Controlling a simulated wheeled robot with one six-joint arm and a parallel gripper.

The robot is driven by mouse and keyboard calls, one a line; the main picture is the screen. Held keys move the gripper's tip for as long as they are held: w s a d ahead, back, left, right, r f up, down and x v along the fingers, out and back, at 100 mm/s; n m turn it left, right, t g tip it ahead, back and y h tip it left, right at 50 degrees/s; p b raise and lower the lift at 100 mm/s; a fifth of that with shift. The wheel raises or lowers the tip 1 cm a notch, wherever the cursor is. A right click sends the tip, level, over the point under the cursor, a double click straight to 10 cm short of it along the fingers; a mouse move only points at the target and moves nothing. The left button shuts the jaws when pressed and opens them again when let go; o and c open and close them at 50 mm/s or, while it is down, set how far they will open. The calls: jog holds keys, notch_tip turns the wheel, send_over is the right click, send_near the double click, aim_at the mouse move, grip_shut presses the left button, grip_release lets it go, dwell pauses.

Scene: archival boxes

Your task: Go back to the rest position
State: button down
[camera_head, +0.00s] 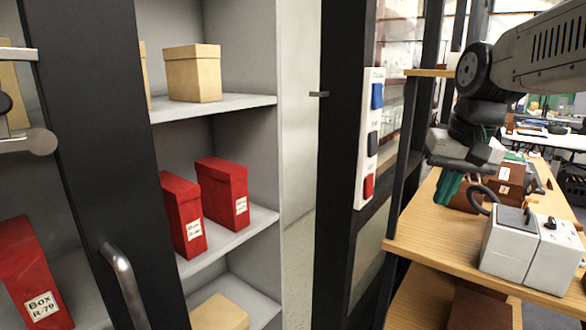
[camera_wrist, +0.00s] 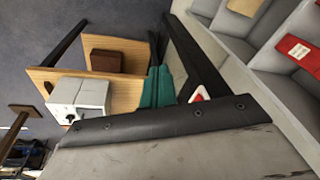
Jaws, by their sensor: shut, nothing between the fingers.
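My gripper (camera_head: 447,189) hangs at the right of the head view, its teal fingers pointing down above the wooden shelf top. In the wrist view my gripper (camera_wrist: 157,88) shows its teal fingers together, with nothing between them. My arm reaches in from the upper right corner. The gripper is apart from the archival boxes. Two red boxes (camera_head: 222,193) stand on the middle shelf of the grey cabinet, left of the gripper.
A black frame carries a white panel (camera_head: 369,138) with blue, dark and red switches. White-grey devices (camera_head: 520,252) and brown boxes (camera_head: 509,184) sit on the wooden shelf (camera_head: 425,235) close to the gripper. Another red box (camera_head: 33,275) and a tan box (camera_head: 193,73) are at left.

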jog(key=s+f+n, duration=0.1)
jog(key=s+f, duration=0.3)
jog(key=s, duration=0.7)
jog(key=s+f+n, duration=0.1)
jog(key=s+f, duration=0.4)
jog(key=s, duration=0.6)
jog(key=shift+a+f+g+h, duration=0.3)
jog(key=shift+a+g+h, duration=0.1)
